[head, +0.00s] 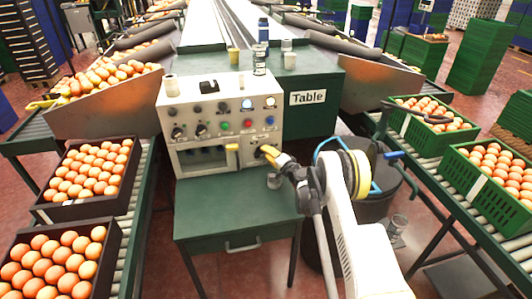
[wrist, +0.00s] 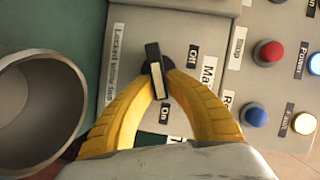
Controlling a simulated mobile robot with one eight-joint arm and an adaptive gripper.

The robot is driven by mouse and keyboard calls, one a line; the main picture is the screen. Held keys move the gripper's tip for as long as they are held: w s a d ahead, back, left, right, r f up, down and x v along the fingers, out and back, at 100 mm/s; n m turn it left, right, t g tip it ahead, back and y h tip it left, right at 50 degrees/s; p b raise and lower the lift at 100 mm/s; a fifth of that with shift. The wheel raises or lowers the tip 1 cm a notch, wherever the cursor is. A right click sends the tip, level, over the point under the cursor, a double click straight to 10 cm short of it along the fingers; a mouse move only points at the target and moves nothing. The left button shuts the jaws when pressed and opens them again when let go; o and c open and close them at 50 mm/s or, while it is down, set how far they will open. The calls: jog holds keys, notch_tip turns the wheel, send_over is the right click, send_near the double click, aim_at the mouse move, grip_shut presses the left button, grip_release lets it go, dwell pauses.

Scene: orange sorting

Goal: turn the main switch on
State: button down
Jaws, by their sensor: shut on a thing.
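The main switch (wrist: 156,75) is a black rotary knob with a pale stripe, low on the right of the light grey control panel (head: 190,105). In the wrist view, "Off" is printed on its upper right and "On" below it. The striped end of the knob points down, towards the "On" side; the exact setting is hard to tell. My gripper (wrist: 161,80) has yellow fingers, shut on the knob from both sides. In the head view my gripper (head: 266,153) reaches the panel's lower right and hides most of the switch.
A grey metal cup (wrist: 40,100) stands close beside my gripper, on the green table (head: 235,215). Red (wrist: 268,52) and blue (wrist: 255,115) buttons and lit lamps sit near the switch. Crates of oranges (head: 95,170) line both sides. A dark bin (head: 375,180) stands right of the table.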

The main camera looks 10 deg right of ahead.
jog(key=c, duration=1.4)
grip_release()
jog(key=v, duration=1.2)
jog(key=shift+r, duration=0.1)
